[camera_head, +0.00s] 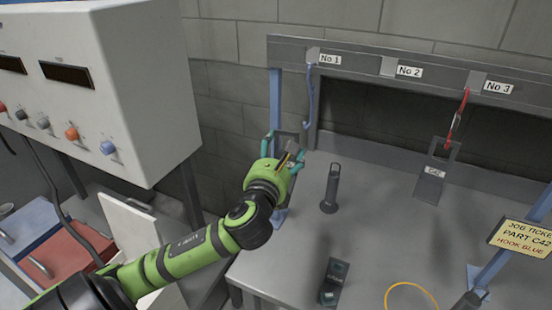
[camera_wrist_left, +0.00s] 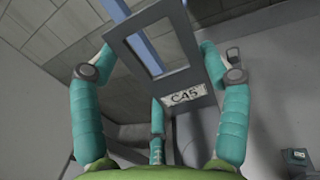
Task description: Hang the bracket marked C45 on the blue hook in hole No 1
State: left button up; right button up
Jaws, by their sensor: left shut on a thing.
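The grey bracket marked C45 (camera_wrist_left: 202,60) has a rectangular window and shows in front of the palm in the left wrist view, its label legible. My left gripper (camera_head: 284,158), with teal fingers, is shut on it. In the head view the bracket is mostly hidden by the fingers. The blue hook (camera_head: 310,98) hangs from the rail at the label No 1 (camera_head: 330,60). The gripper and bracket are below the hook and slightly left of it in the picture; I cannot tell the depth gap. My right gripper is not in view.
A red hook (camera_head: 459,118) at No 3 carries another bracket (camera_head: 430,173). On the grey table (camera_head: 290,250) stand a dark post (camera_head: 331,188) and a dark block (camera_head: 334,282); a yellow ring (camera_head: 410,290) lies there. A white control box (camera_head: 130,90) is at left.

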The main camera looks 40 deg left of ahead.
pick_arm(q)
jog(key=shift+w+a+r, duration=0.1)
jog(key=shift+w, duration=0.9)
jog(key=shift+w+a+b, duration=0.2)
jog(key=shift+w+b, duration=0.4)
jog(key=shift+w, duration=0.8)
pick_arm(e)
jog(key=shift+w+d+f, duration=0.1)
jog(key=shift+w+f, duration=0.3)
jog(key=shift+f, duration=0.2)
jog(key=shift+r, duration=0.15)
pick_arm(q)
jog(key=shift+w+p, duration=0.4)
jog(key=shift+p, duration=0.4)
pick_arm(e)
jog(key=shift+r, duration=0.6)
